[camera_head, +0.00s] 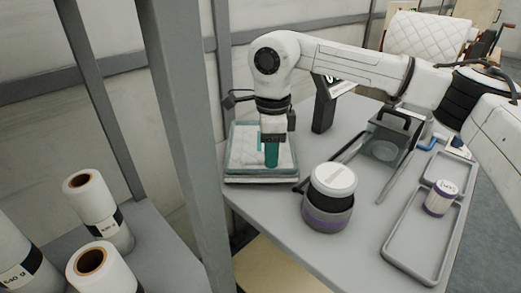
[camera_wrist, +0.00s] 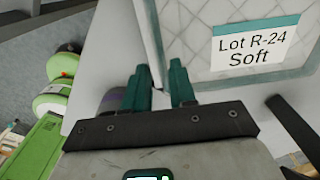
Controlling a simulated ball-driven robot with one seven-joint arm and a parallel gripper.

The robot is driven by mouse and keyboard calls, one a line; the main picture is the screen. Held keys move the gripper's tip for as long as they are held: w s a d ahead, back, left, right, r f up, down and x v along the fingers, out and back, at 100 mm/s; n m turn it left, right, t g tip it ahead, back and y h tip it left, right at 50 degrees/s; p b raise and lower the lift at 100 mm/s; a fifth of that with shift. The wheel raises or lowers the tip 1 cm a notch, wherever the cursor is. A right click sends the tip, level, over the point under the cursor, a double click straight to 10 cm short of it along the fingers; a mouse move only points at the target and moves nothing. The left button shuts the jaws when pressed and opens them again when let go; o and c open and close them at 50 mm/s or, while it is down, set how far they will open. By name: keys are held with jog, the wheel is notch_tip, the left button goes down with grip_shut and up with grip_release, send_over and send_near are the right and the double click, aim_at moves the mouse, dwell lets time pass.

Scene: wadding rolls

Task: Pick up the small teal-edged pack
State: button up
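The teal-edged pack (camera_head: 240,152) lies flat on the far left part of the grey table, quilted and pale with a teal border. In the wrist view the pack (camera_wrist: 190,30) fills the upper right, with a white label reading "Lot R-24 Soft". My gripper (camera_head: 271,164) points down at the pack's right half and hides part of it. In the wrist view my gripper's teal fingers (camera_wrist: 159,66) stand apart with a gap, near the pack's corner and edge. I cannot tell whether the fingertips touch the pack.
A round tub with a white lid (camera_head: 333,182) stands right of the pack. A grey post (camera_head: 190,140) and wadding rolls (camera_head: 98,208) are at left.

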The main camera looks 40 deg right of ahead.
notch_tip(320, 180, down, 4)
jog(key=shift+r, duration=0.25)
jog(key=shift+c, duration=0.3)
grip_shut()
jog(key=shift+d, duration=0.1)
